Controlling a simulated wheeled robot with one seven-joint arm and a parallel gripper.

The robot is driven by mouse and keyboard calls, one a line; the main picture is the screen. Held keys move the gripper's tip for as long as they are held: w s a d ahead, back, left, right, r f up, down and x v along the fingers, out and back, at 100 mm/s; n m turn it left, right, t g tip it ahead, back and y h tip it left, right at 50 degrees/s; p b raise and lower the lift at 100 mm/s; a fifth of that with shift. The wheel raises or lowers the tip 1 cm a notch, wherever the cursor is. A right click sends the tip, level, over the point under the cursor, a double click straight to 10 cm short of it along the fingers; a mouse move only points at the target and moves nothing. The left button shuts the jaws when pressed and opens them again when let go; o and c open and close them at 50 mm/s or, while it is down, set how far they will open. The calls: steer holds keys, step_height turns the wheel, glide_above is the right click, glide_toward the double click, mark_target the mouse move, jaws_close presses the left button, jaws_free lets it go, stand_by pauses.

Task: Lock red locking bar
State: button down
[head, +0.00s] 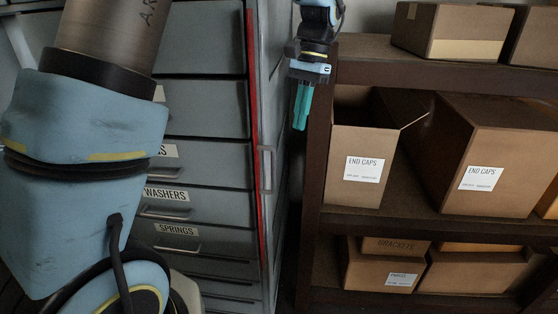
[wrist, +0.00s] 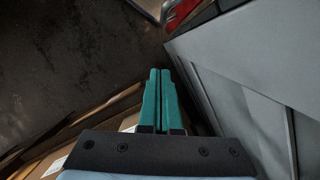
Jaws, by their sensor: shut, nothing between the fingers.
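The red locking bar (head: 254,130) is a thin upright strip along the right front edge of the grey drawer cabinet (head: 205,122). A pale latch or handle piece (head: 266,168) sits just right of the bar at mid height. In the wrist view a red part (wrist: 180,14) shows at the top, near the cabinet's edge; I cannot tell if it is the bar. My gripper (head: 301,110) has teal fingers, shut and empty, pointing down. In the head view it hangs right of the bar, between cabinet and shelf. In the wrist view its fingertips (wrist: 159,72) are together, apart from the red part.
A dark brown shelf (head: 420,76) with cardboard boxes stands to the right, its post close to my gripper. One END CAPS box (head: 362,160) has a raised flap. The cabinet's grey side (wrist: 235,75) fills the wrist view's right. The gap between cabinet and shelf is narrow.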

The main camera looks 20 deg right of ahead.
steer(key=s+a+f+p, duration=0.3)
steer(key=a+f, duration=0.2)
steer(key=f, duration=0.4)
steer(key=shift+s+a+f, duration=0.2)
steer(key=shift+a+f, duration=0.1)
steer(key=shift+f, duration=0.1)
steer(key=shift+p, duration=0.3)
steer(key=shift+s+m, duration=0.15)
steer(key=shift+m, duration=0.25)
